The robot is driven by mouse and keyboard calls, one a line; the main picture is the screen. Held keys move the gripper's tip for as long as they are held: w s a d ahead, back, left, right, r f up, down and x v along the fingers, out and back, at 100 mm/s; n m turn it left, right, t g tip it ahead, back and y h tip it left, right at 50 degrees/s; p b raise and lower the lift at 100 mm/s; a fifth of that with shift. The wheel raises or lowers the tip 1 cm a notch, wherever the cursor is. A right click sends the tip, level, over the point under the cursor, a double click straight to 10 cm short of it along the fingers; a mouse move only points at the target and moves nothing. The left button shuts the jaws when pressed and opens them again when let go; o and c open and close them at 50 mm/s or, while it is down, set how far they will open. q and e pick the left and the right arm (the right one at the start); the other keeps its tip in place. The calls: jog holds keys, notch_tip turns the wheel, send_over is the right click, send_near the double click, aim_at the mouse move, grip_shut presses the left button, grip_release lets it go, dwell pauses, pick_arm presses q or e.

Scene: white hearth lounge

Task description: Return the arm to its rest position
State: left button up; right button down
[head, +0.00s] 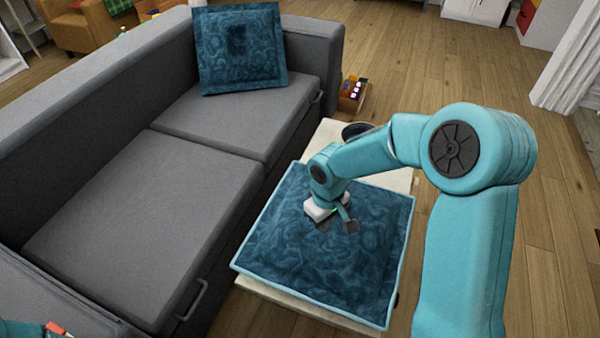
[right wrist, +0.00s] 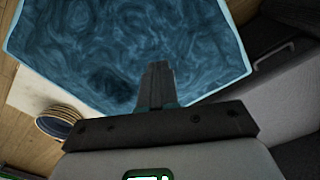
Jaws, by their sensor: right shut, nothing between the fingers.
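My right arm comes in from the right in the head view and reaches over a low table. Its gripper (head: 337,224) is over a dark blue patterned cushion with a light blue edge (head: 375,255), which lies flat on the table. I cannot tell whether the gripper touches the cushion. In the right wrist view the fingers (right wrist: 157,85) are together with nothing between them, and the cushion (right wrist: 190,45) fills much of the view. I do not see my left gripper.
A grey sofa (head: 150,190) stands left of the pale table (head: 400,180). Another blue cushion (head: 238,50) leans on its far end. A dark round dish (head: 355,131) is on the table behind my arm. A small wooden crate (head: 352,103) stands beyond. Wooden floor (head: 450,70) is open behind.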

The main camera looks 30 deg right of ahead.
jog(key=s+a+f+m+y, duration=0.4)
jog(key=s+a+f, duration=1)
jog(key=a+f, duration=0.15)
notch_tip(320, 180, up, 14)
jog(key=p, duration=1.5)
jog(key=shift+s+d, duration=0.35)
jog(key=shift+f, duration=0.1)
